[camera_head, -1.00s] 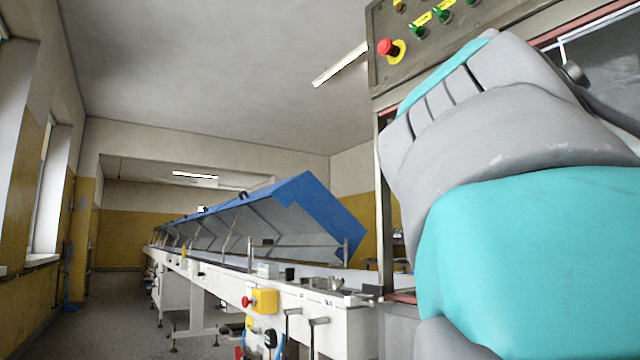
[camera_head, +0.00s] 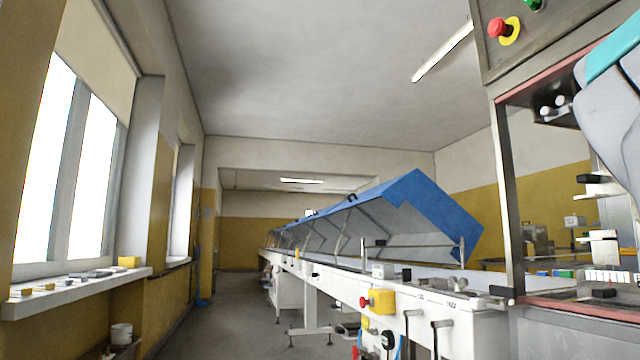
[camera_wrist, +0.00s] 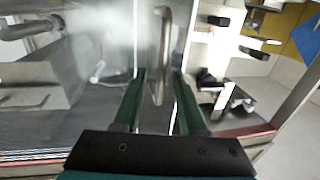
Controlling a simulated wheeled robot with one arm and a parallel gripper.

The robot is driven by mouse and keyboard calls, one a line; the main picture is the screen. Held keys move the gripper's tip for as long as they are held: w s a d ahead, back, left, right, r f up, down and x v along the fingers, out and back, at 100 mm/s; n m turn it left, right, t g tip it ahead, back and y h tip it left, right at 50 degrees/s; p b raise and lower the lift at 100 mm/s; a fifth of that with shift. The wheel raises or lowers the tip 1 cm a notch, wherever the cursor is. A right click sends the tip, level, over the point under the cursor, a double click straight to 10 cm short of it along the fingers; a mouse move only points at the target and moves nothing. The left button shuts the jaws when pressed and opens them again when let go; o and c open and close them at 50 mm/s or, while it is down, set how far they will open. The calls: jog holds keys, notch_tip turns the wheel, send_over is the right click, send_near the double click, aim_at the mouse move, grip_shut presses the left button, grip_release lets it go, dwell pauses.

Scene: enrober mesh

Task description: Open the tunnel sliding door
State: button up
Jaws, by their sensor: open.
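The tunnel door's upright metal bar handle (camera_wrist: 162,55) is in the wrist view, just above centre. My gripper (camera_wrist: 160,80) is open, with one green finger on each side of the handle in the picture; I see no clear contact and cannot judge the depth. The see-through door pane (camera_wrist: 100,95) seems to lie left of the handle, with metal parts visible behind it. To the handle's right, the view passes into the machine and room. In the head view, my arm covers the right edge; the handle and my gripper are out of sight there.
The machine's control panel (camera_head: 520,35) has a red stop button (camera_head: 497,27) above the opening, framed by a steel post (camera_head: 508,200). A long white conveyor (camera_head: 470,325) with raised blue covers (camera_head: 435,215) runs away left of it. The aisle floor (camera_head: 235,320) is clear beside the windowsill.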

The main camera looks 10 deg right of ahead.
jog(key=w+a+p, duration=0.2)
jog(key=w+p, duration=0.6)
jog(key=w, duration=2.2)
jog(key=v, duration=0.9)
jog(key=shift+w+a, duration=0.2)
jog(key=shift+w, duration=0.05)
